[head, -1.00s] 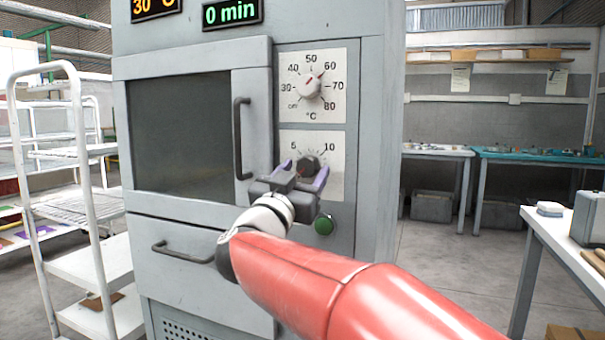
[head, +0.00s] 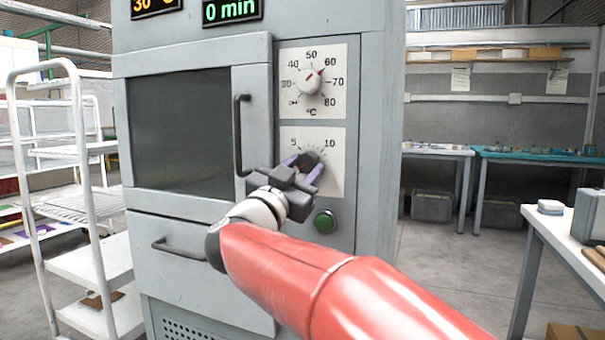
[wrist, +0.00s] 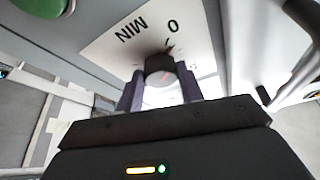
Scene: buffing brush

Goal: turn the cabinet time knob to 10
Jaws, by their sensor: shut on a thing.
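In the wrist view the knob (wrist: 160,68) sits between the fingers of my gripper (wrist: 159,85), and a red pointer line shows near the 0 mark on the upside-down dial. The display (head: 232,10) reads 0 min. My gripper hides part of the lower dial.
The temperature knob (head: 310,81) is just above, and a green button (head: 324,222) is below. The door handle (head: 240,136) stands out close to the left of my gripper. A white rack (head: 75,180) stands at left; a table (head: 560,225) is at right.

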